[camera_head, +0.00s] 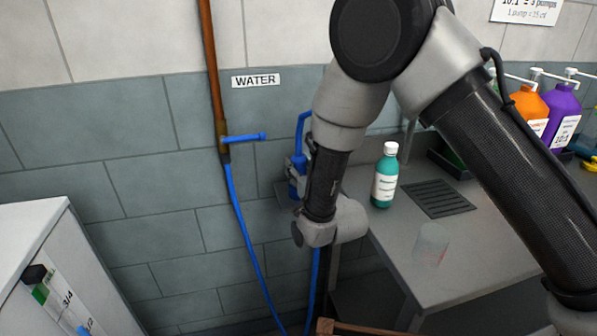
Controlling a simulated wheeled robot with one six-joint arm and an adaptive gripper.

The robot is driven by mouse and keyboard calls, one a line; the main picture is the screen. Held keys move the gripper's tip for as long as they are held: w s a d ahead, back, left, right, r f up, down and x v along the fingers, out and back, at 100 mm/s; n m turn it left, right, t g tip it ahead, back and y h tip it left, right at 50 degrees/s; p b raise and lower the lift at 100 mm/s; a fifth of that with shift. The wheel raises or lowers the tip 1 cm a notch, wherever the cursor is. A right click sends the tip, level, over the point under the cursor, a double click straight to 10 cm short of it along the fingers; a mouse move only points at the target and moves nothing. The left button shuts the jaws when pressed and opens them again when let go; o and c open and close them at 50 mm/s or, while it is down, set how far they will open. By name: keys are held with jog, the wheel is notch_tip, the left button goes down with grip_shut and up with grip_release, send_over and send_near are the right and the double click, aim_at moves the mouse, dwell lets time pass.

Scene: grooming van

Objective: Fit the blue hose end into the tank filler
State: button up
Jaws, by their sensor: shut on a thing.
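A blue hose (243,225) runs down the wall from the tap on the brown pipe, and a blue length rises behind my wrist. It bends over beside my arm, and the blue hose end (296,187) points down there. My gripper (295,168) is mostly hidden by my arm; its grey parts show around the hose end, shut on it. The exact hold is hard to see. At the lower left is a white tank or cabinet (35,235) with a level gauge (68,305) on its side. The tank filler cannot be made out.
A grey counter (430,270) at the right holds a green bottle (386,175), a clear cup (431,245), a drain grille (438,198) and orange and purple pump bottles. A WATER sign (256,80) is on the tiled wall. A wooden edge (365,328) shows at the bottom.

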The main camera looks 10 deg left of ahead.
notch_tip(320, 180, up, 14)
jog(key=shift+f, duration=0.1)
dwell(0.5)
jog(key=shift+d, duration=0.1)
